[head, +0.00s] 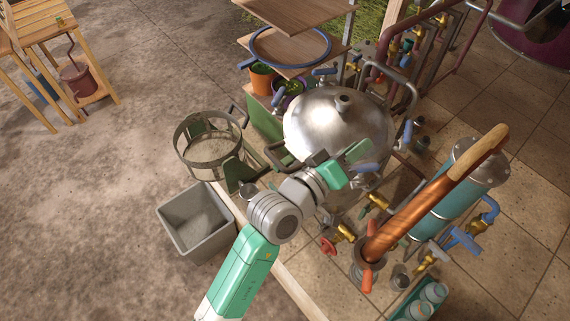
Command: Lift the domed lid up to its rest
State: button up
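The domed lid (335,118) is a shiny silver dome with a short neck on top, seated on the round still vessel in the middle of the head view. Blue clamp levers, such as one at its left edge (277,101), stand around its rim. A dark bar handle (283,155) shows at its left front. My gripper (362,154), with green parts, is over the front edge of the lid and hides part of the rim. I cannot tell whether it touches the lid, or whether its fingers are open or shut. No lid rest is clearly identifiable.
A copper pipe (412,213) with a tan wrapped end rises beside a teal cylinder (440,205) at right. A wire basket (205,150) and a grey bin (193,222) stand at left. Wooden shelves (292,15) and a blue ring (254,56) are behind.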

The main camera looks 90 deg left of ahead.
jog(key=s+a+f+n+g+y, duration=0.1)
jog(key=s+a+f+n+g, duration=0.25)
jog(key=s+f, duration=0.5)
jog(key=n+g+y+b, duration=0.1)
jog(key=n+g+b, duration=0.15)
jog(key=n, duration=0.45)
send_near(275, 158)
jog(key=w+a+f, duration=0.1)
jog(key=a, duration=0.1)
jog(key=shift+m, duration=0.25)
jog(key=p+x, duration=0.1)
jog(key=x, duration=0.6)
jog(key=shift+w+a+f, duration=0.2)
jog(key=shift+w, duration=0.1)
grip_shut()
